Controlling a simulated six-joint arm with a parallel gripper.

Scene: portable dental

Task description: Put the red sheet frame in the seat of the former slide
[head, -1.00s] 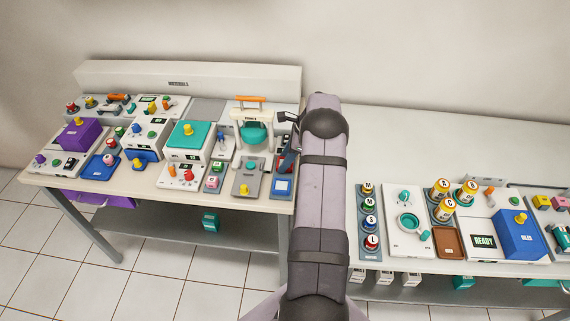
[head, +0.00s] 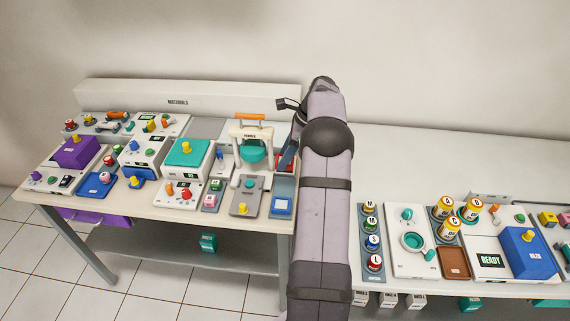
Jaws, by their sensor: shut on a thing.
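The former (head: 252,141) stands near the right end of the left bench, a white arch with an orange handle and a teal dome. My gripper (head: 286,161) is just right of the former, pointing down, mostly hidden by my arm. A small patch of red, seemingly the red sheet frame (head: 282,156), shows at its fingers. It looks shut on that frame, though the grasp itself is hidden.
A teal-topped box (head: 188,153) and several small devices crowd the left. The right bench (head: 420,165) is clear at its back; jars and a blue box (head: 522,250) stand in front.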

